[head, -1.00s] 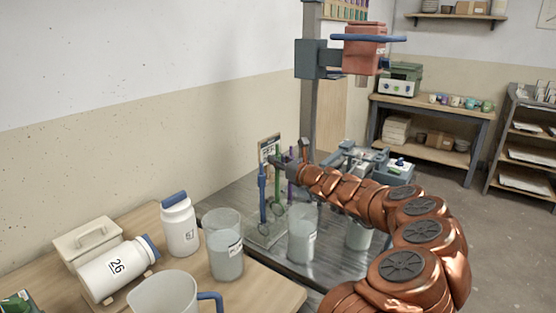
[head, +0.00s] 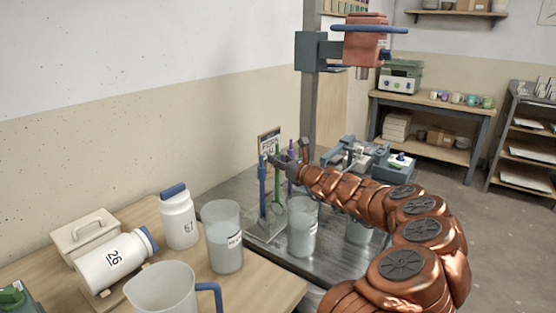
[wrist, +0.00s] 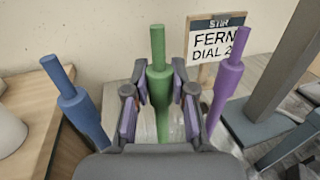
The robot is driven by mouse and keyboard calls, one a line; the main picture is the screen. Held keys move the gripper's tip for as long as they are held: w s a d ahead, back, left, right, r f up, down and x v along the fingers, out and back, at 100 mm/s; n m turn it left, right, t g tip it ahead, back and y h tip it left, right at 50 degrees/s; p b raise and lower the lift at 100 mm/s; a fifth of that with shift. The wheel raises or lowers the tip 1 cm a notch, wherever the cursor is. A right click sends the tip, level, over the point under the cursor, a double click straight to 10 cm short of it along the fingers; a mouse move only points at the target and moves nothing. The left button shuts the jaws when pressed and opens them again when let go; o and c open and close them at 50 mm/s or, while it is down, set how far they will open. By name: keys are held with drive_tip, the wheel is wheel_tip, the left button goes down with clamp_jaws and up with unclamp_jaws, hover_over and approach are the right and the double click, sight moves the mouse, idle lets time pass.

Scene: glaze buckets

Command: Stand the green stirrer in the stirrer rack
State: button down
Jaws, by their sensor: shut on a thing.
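The green stirrer (wrist: 158,82) stands upright between my gripper's fingers in the wrist view. My gripper (wrist: 158,100) is shut on its thick handle. In the head view the green stirrer (head: 277,192) hangs below my gripper (head: 284,163), over or in the clear stirrer rack (head: 266,232). I cannot tell whether its foot is seated. The blue stirrer (head: 262,185) stands upright to its left, also in the wrist view (wrist: 78,105). The purple stirrer (wrist: 229,88) stands to its right, and it shows behind my gripper in the head view (head: 292,178).
Clear buckets stand close by, one left (head: 224,238) and one in front (head: 302,228) of the rack. A small sign (wrist: 217,45) stands behind the stirrers. A mixer column (head: 311,110) rises behind. Jars and a jug (head: 165,290) crowd the near-left table.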

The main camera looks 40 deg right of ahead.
drive_tip(key=shift+f, duration=0.25)
drive_tip(key=c, duration=0.9)
unclamp_jaws()
drive_tip(key=shift+s, duration=0.1)
drive_tip(key=shift+s+d, duration=0.15)
drive_tip(key=shift+s, duration=1.8)
drive_tip(key=shift+s+d, duration=0.15)
drive_tip(key=shift+s, duration=1.85)
drive_tip(key=shift+s+d, duration=0.15)
drive_tip(key=shift+s, duration=1.8)
drive_tip(key=shift+r, duration=0.1)
